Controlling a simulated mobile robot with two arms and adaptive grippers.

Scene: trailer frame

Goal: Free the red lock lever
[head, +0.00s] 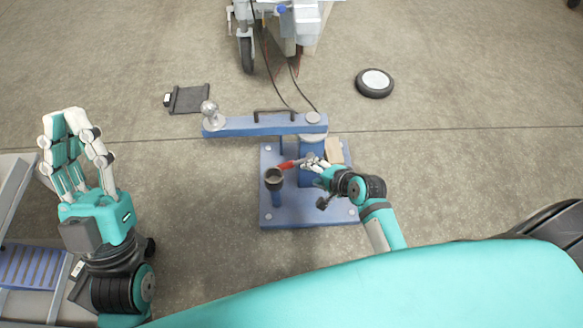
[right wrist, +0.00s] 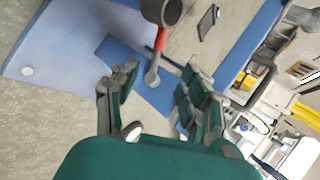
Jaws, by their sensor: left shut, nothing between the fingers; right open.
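The red lock lever (head: 288,164) sits on the blue trailer frame (head: 285,215), beside a dark round cup on a post. In the right wrist view the red part (right wrist: 161,40) runs into a grey metal shank with a rounded end. My right gripper (head: 316,163) is open beside the lever's right end. In the right wrist view the shank appears between the spread fingers of my right gripper (right wrist: 158,84); I cannot tell whether they touch it. My left gripper (head: 67,122) is raised at the far left, shut and empty, well away from the frame.
A blue beam (head: 258,125) with a ball hitch (head: 210,112) and black handle spans behind the lever. The dark cup (head: 274,178) stands close left of it. A wheel (head: 374,83) and dark flat plate (head: 188,99) lie on the floor. Floor between left gripper and frame is clear.

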